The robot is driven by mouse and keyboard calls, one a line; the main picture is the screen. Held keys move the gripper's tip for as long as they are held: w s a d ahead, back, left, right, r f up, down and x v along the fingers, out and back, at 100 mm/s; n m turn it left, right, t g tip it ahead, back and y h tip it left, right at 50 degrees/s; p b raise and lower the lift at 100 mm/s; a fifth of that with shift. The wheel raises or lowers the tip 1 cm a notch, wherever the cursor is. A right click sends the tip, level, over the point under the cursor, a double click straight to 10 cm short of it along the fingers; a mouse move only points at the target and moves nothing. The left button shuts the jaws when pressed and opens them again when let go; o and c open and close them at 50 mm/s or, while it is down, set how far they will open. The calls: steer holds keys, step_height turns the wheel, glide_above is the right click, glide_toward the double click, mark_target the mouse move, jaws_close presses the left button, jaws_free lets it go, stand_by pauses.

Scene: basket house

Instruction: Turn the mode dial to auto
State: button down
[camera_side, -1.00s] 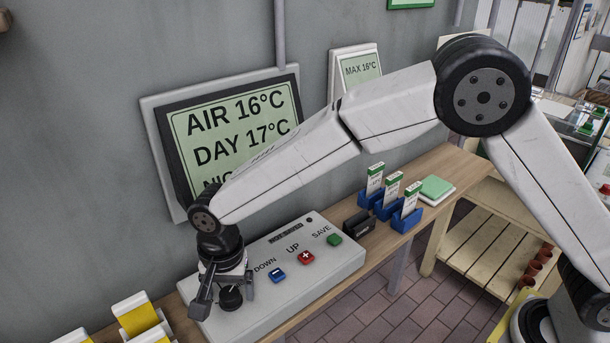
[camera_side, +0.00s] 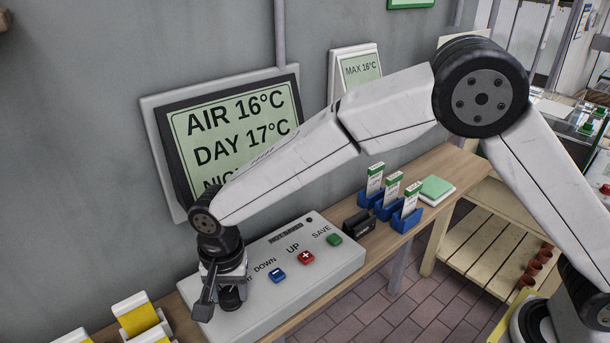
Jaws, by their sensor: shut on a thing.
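The black mode dial (camera_side: 230,298) sits on the near left end of the pale grey control box (camera_side: 320,276). My gripper (camera_side: 224,297) points down over it and is shut on it. The gripper hides much of the dial and its markings, so I cannot tell which mode it points to. On the wall behind, a display (camera_side: 240,122) reads AIR 16°C and DAY 17°C; its lower line is partly hidden by my arm.
The box also has a blue DOWN button (camera_side: 278,275), a red UP button (camera_side: 306,258) and a green SAVE button (camera_side: 335,239). Blue holders with cards (camera_side: 406,221) stand farther right on the wooden bench. Yellow-and-white items (camera_side: 135,316) are at the lower left.

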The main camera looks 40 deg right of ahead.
mark_target(228, 292)
steer(key=n, duration=0.5)
steer(key=shift+n, duration=0.3)
steer(key=n, duration=1.2)
steer(key=shift+g, duration=0.3)
steer(key=n, duration=0.5)
steer(key=shift+n, duration=0.4)
steer(key=shift+c, duration=0.9)
jaws_free()
steer(key=shift+r, duration=0.1)
steer(key=shift+w+r, duration=0.15)
steer(key=shift+r, duration=3.7)
